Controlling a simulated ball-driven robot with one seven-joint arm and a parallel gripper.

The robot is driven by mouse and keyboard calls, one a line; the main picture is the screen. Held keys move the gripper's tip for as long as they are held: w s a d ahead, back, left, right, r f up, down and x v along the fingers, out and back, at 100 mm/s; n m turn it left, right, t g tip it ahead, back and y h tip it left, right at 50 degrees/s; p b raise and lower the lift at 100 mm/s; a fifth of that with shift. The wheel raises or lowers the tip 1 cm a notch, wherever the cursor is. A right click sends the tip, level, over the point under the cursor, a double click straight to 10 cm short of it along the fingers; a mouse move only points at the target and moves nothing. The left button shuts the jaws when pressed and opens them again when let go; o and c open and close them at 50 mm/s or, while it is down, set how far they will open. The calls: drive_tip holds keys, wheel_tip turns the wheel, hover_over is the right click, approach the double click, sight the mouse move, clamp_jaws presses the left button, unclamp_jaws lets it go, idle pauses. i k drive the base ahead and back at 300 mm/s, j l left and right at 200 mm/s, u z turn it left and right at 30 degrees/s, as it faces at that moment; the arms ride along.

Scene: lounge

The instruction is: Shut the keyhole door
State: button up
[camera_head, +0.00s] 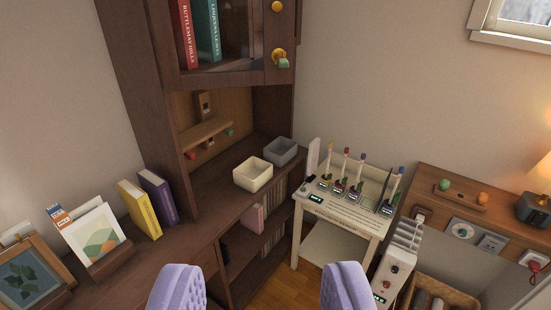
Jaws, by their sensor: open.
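The glass-fronted upper door of the dark wood cabinet (282,30) is at the top centre. A yellow round fitting (278,55), possibly the keyhole plate, sits low on its right stile with a small green piece (283,64) on it. Another yellow knob (277,6) is higher up. The door's top is cut off, and I cannot tell whether it is fully shut or slightly ajar. My gripper (262,286) is open and empty at the bottom edge, its two lilac fingers wide apart. It appears well below the door and nearer to me.
Below the door, a cream bin (253,175) and a grey bin (280,152) stand on the desk. Books (140,208) and pictures (95,238) are at left. A white stand with coloured tools (340,212), a heater (397,262) and a lamp (540,190) are at right.

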sight(278, 19)
drive_tip(key=i+l, duration=0.1)
drive_tip(key=i, duration=1.05)
drive_tip(key=l, duration=0.05)
